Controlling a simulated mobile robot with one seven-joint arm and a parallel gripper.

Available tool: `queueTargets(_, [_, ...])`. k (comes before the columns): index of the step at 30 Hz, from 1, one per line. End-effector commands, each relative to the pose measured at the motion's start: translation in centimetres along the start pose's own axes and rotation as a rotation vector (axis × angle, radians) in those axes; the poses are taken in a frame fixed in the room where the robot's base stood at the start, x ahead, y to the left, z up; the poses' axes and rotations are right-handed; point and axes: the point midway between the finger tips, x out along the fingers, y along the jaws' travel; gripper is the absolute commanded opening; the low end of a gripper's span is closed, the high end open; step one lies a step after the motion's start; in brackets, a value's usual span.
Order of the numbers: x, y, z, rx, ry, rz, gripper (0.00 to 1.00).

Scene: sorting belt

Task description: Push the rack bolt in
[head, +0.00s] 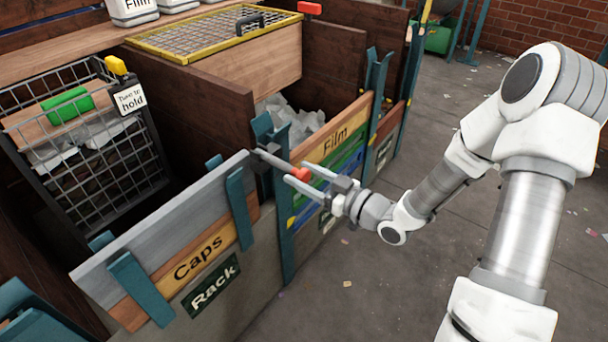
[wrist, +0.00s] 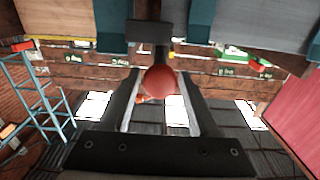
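The rack bolt has a red knob (head: 301,174) on a dark grey bar (head: 268,157), beside the teal post at the right end of the Rack-labelled front (head: 210,287). My gripper (head: 297,172) is open, its fingers reaching to either side of the knob. In the wrist view the red knob (wrist: 159,82) sits between the fingertips (wrist: 159,78), with a small gap on each side. The bolt's dark bar (wrist: 162,50) shows beyond the knob. How far the bolt sits in its socket cannot be told.
Grey and wooden boards, one marked Caps (head: 198,258), stand in teal brackets above the Rack label. A wire basket (head: 85,130) with a "Turn to hold" tag (head: 130,98) is behind. Film bay boards (head: 335,142) are to the right. The floor (head: 400,290) in front is open.

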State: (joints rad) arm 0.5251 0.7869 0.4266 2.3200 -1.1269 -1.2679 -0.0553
Motion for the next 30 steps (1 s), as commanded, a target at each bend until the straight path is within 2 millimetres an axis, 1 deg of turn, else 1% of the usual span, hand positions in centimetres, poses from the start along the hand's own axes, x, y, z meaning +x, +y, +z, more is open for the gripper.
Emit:
queueTargets(1, [-0.02,0.01,0.01,0.0,0.0,0.0,0.5])
queueTargets(5, [-0.03,0.01,0.01,0.0,0.0,0.0,0.26])
queueTargets(6, [-0.03,0.01,0.01,0.0,0.0,0.0,0.19])
queueTargets(8, [-0.04,0.01,0.01,0.0,0.0,0.0,0.08])
queueTargets(9, [-0.04,0.01,0.01,0.0,0.0,0.0,0.01])
queueTargets(10, [-0.04,0.01,0.02,0.0,0.0,0.0,0.0])
queueTargets(30, [-0.06,0.01,0.04,0.0,-0.001,0.0,0.0])
